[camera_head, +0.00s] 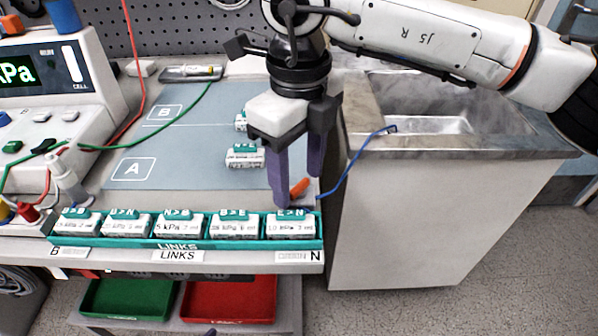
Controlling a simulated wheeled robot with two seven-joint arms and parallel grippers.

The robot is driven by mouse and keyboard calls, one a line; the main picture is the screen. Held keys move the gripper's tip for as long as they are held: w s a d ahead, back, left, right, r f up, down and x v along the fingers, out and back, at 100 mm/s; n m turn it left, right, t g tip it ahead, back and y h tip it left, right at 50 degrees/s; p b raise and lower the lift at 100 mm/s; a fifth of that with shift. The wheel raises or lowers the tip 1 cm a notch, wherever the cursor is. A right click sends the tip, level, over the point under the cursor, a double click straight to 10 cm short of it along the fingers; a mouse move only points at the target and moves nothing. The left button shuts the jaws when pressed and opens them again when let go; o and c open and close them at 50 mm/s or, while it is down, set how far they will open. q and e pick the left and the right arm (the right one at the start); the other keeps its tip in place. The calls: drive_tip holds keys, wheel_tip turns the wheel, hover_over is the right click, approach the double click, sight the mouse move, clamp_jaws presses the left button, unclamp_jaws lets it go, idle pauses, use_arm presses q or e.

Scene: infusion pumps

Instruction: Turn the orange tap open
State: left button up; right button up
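The orange tap (299,187) is a small orange handle low at the right end of the bench, just behind the rack of link blocks. It lies at a slant. My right gripper (298,190) points straight down over it with its purple fingers apart. The orange handle shows in the gap between the fingertips; I cannot tell whether either finger touches it. The tap's body is mostly hidden by the fingers and the rack.
A teal rack (185,243) of several labelled blocks stands along the front edge. A blue tube (352,168) runs from beside the tap to a sink (440,122) at the right. White blocks (243,157) sit left of the gripper on a grey-blue mat (185,172).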

sight(299, 185)
wheel_tip(299, 185, up, 10)
drive_tip(key=shift+r, duration=0.15)
idle(0.6)
